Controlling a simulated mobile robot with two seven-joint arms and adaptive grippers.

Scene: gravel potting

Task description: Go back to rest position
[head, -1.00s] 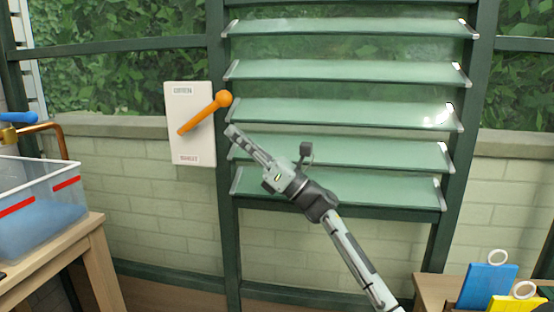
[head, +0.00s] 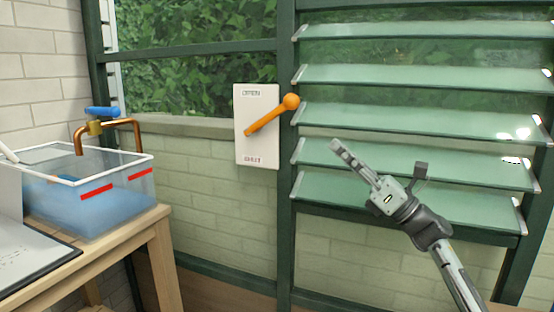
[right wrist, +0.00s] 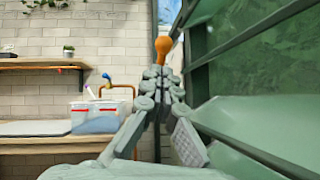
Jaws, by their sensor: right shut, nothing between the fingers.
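My right gripper (head: 338,148) is shut and empty in the head view, in front of the louvred window slats. It is to the right of and below the orange lever (head: 268,117), apart from it. In the right wrist view its closed fingertips (right wrist: 157,72) show, with the lever's orange knob (right wrist: 163,46) beyond them. The lever sits on a white wall plate (head: 257,152) with lettering at top and bottom, and its knob points up to the right. My left gripper is not in view.
The slats (head: 400,116) are tilted open behind my right arm. At the left, a clear tank (head: 140,186) with blue water and red marks stands on a wooden table (head: 150,226) under a copper tap (head: 95,128). A wooden shelf (right wrist: 45,64) shows in the right wrist view.

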